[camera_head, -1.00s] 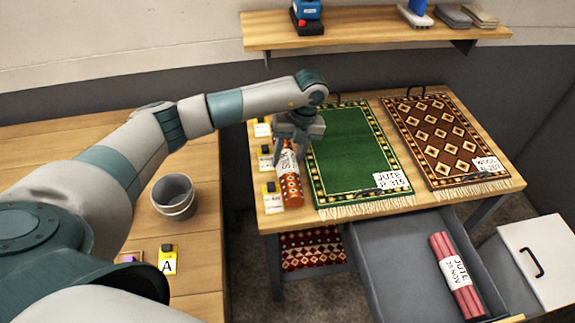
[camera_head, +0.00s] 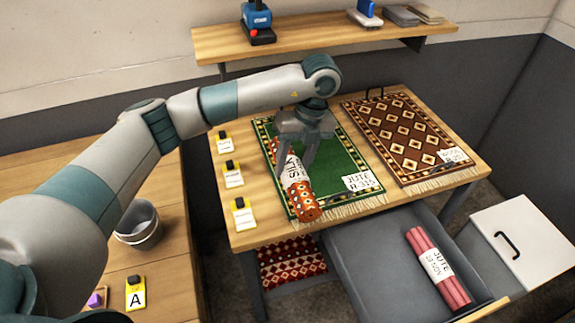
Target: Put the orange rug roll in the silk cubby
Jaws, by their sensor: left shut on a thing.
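The orange patterned rug roll (camera_head: 304,203) has a white label that reads SILK. It lies lengthwise over the left part of the green rug (camera_head: 335,157) on the table. My left gripper (camera_head: 303,152) reaches down from above and is shut on the roll toward its far end, hiding part of it. I cannot tell whether the roll touches the rug or hangs just above it. No cubby marked silk can be made out. My right gripper is not in view.
A brown diamond-pattern rug (camera_head: 402,135) lies to the right. An open grey drawer (camera_head: 375,265) holds a red bundle (camera_head: 438,268) labelled JUTE. Several yellow tags (camera_head: 233,175) line the table's left edge. A bucket (camera_head: 138,225) stands on the left bench. A shelf (camera_head: 330,38) hangs behind.

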